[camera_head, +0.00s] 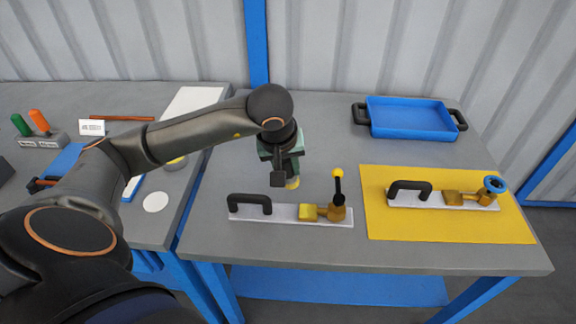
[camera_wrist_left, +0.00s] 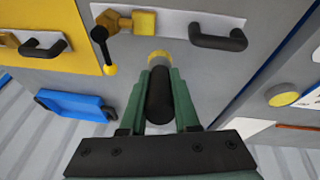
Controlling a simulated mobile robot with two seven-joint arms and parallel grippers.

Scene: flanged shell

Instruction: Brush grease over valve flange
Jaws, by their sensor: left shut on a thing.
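My left gripper (camera_head: 287,168) is shut on a brush with a black handle (camera_wrist_left: 160,97) and a yellowish tip (camera_head: 292,184). The tip points down, above the grey table just behind the white plate (camera_head: 284,212). That plate carries a brass valve (camera_head: 325,213) with a black lever and yellow knob, plus a black handle. A second brass valve (camera_head: 470,199) with a blue handwheel sits on another white plate on the yellow mat (camera_head: 385,226). In the left wrist view the tip lies near the first plate's edge, between its valve (camera_wrist_left: 127,22) and handle (camera_wrist_left: 218,41). I cannot tell whether they touch.
A blue tray (camera_head: 410,118) with black handles stands at the back right. A side table at left holds a stand with green and orange handles (camera_head: 40,122), a white disc (camera_head: 155,202) and a small card (camera_head: 91,127). The table's middle back is clear.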

